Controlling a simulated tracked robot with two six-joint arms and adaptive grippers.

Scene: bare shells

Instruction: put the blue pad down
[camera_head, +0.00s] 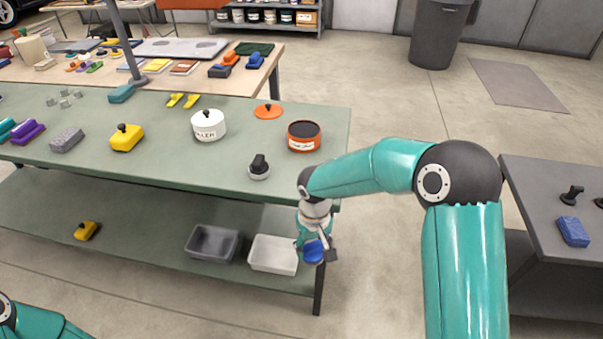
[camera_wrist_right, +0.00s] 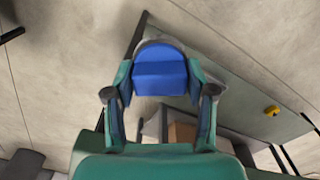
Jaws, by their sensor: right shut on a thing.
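The blue pad (camera_head: 313,252) is in my right gripper (camera_head: 316,246), at the right front end of the green table and close to the white bin on its lower shelf. In the right wrist view the blue pad (camera_wrist_right: 160,72) sits between the two teal fingers of the right gripper (camera_wrist_right: 160,88), which are shut on its sides. Whether the pad touches anything below cannot be told. My left gripper is out of view; only a piece of its arm shows at the bottom left.
The white bin (camera_head: 274,255) and a grey bin (camera_head: 212,243) stand on the lower shelf (camera_head: 150,233), with a yellow block (camera_head: 86,230) further left. The table top (camera_head: 300,182) above holds tins, a yellow block and a black-knobbed weight. A dark table (camera_head: 540,190) with a blue block (camera_head: 573,231) is at right.

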